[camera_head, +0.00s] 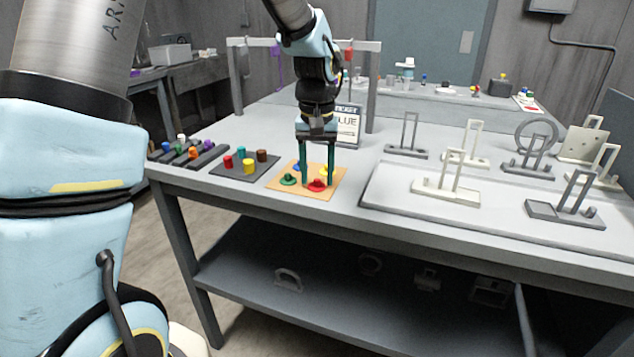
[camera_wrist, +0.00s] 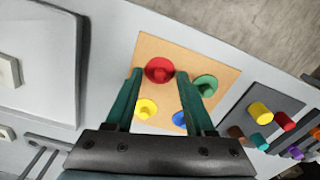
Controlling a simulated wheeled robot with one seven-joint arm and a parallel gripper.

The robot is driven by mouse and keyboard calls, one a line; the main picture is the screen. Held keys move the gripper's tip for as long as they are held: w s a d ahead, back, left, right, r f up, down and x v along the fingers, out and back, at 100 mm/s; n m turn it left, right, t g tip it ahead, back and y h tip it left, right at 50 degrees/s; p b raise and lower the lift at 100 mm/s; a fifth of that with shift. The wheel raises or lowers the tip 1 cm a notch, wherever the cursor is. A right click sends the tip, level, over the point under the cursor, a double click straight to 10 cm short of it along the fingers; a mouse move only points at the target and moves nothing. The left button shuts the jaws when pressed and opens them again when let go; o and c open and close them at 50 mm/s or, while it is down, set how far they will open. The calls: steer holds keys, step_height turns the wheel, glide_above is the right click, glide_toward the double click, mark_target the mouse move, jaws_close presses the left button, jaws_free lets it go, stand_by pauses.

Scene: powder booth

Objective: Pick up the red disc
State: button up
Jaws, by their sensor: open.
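The red disc (camera_head: 317,185) lies on a square orange-tan board (camera_head: 328,193) near the table's front edge. A green disc (camera_head: 288,179), a yellow one and a blue one share the board. In the wrist view the red disc (camera_wrist: 159,70), with a raised knob, lies just beyond the fingertips, nearer the left finger. The green disc (camera_wrist: 206,85) lies beyond the right finger; the yellow disc (camera_wrist: 146,108) and blue disc (camera_wrist: 180,118) show between the fingers. My gripper (camera_head: 316,183) is open and empty, pointing down over the board.
A dark tray (camera_head: 233,171) with coloured cylinders stands left of the board, and a rack of small coloured pieces (camera_head: 190,152) farther left. A sign (camera_head: 348,124) stands behind my gripper. A raised pale tray (camera_head: 385,192) with upright frames lies to the right.

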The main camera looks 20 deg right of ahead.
steer(key=shift+f, duration=0.15)
jaws_close()
stand_by(0.4)
